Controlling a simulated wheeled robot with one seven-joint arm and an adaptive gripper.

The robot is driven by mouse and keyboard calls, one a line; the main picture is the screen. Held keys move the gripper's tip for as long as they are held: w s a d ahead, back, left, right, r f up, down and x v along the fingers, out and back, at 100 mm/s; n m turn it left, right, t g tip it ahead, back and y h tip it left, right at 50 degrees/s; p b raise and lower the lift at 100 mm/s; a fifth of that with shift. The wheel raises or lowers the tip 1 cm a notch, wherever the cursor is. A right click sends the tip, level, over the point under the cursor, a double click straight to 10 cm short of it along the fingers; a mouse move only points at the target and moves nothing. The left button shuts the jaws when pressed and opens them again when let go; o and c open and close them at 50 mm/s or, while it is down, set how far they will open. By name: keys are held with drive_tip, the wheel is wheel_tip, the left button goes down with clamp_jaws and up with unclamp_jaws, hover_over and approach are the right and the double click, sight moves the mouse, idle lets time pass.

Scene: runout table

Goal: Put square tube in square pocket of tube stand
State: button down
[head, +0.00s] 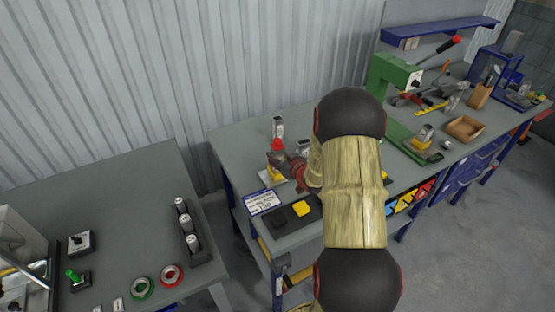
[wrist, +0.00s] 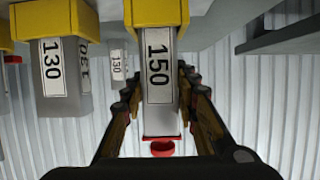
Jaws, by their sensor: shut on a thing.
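My gripper (wrist: 160,88) is shut on a grey tube (wrist: 160,115) labelled 150, which lies between its two fingers in the wrist view. A yellow collar or block is at the tube's upper picture end, and a red plate with a red knob (wrist: 163,148) is at the other end. In the head view my gripper (head: 293,172) is over the middle bench, partly hidden by my arm, with the red knob (head: 278,145) beside it. A dark base with a yellow square (head: 303,208) lies in front of it; I cannot tell whether this is the tube stand.
Grey pieces labelled 130 (wrist: 53,80) with yellow ends are left of the held tube in the wrist view. A label card (head: 262,202) lies at the bench's front left. A green press (head: 390,72) stands to the right. A rack of round pieces (head: 190,235) is on the left table.

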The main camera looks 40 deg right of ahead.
drive_tip(key=shift+r, duration=0.1)
drive_tip(key=c, duration=1.5)
unclamp_jaws()
drive_tip(key=shift+f, duration=0.2)
drive_tip(key=shift+o, duration=0.6)
